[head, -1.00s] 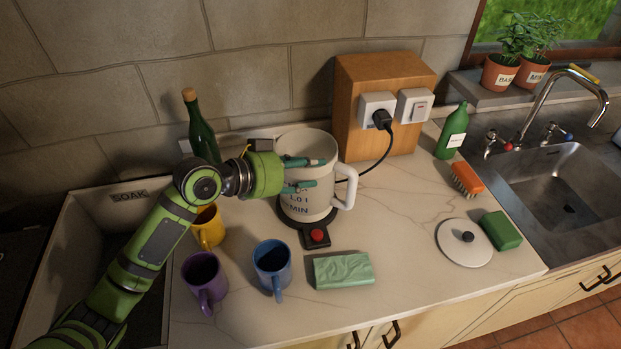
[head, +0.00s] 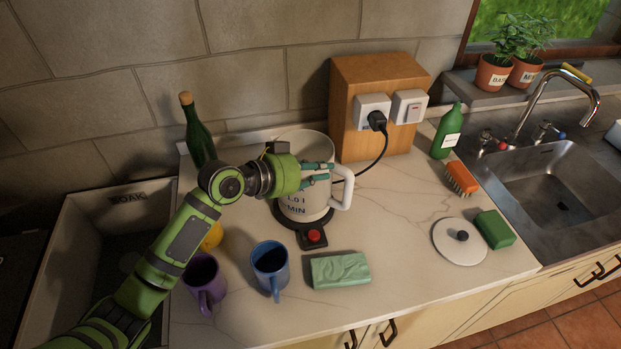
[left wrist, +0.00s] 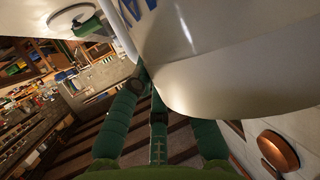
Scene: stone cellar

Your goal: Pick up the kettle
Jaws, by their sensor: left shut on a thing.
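The kettle (head: 295,207) is a white, lidless jug with dark lettering. It stands upright on a dark round base with a red button (head: 313,236). Its handle (head: 348,188) points right. My left gripper (head: 329,173) reaches across the kettle's front, its green fingers shut on the kettle at the handle side. The exact contact is hard to see. In the left wrist view the kettle's pale body (left wrist: 240,70) fills the upper right, close beside the fingers (left wrist: 143,85). A white round lid with a black knob (head: 460,241) lies apart on the counter. My right gripper is not in view.
A purple mug (head: 203,284), a blue mug (head: 270,266) and a mostly hidden yellow mug (head: 213,237) stand front left. A cord runs from the socket box (head: 378,85) behind the kettle. A green bottle (head: 197,135) stands behind my arm.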

